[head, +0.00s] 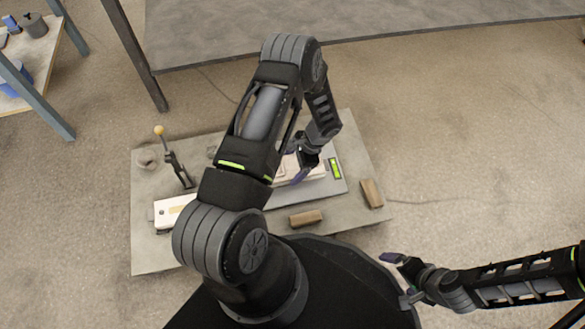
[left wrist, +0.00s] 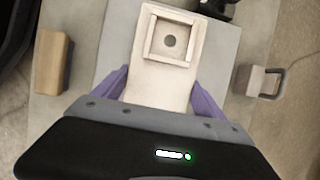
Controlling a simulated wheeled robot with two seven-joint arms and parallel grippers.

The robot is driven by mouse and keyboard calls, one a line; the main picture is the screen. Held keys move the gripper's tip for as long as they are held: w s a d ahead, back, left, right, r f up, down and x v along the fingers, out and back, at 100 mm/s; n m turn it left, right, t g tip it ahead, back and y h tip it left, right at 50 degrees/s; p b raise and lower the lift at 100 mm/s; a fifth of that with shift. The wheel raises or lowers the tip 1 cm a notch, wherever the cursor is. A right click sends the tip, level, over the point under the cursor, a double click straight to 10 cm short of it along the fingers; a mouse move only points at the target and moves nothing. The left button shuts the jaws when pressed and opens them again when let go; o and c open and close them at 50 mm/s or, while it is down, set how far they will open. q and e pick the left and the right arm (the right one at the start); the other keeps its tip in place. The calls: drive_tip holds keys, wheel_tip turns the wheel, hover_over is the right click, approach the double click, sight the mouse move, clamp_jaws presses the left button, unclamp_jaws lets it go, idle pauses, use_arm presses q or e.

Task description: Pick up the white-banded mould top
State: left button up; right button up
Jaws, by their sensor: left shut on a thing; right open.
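In the left wrist view a pale mould part (left wrist: 158,90) with a raised square frame and a round hole on its upper face lies between the purple fingers of my left gripper (left wrist: 158,76). I take it for the mould top; no white band can be made out. In the head view my left gripper (head: 304,168) is shut on this pale part (head: 314,172) above the grey plate (head: 318,191), and my arm hides much of it. Whether it touches what is below cannot be told. My right gripper (head: 398,279) is open and empty, off the table's lower right corner.
A large dark table (head: 350,20) stands behind.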

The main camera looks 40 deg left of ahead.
sight(292, 166)
use_arm(q)
drive_tip(key=c, duration=1.4)
drive_tip(key=shift+r, duration=0.15)
wheel_tip(292, 166, up, 10)
drive_tip(key=p, duration=0.4)
drive_tip(key=shift+a+p, duration=0.1)
drive_tip(key=shift+p, duration=0.25)
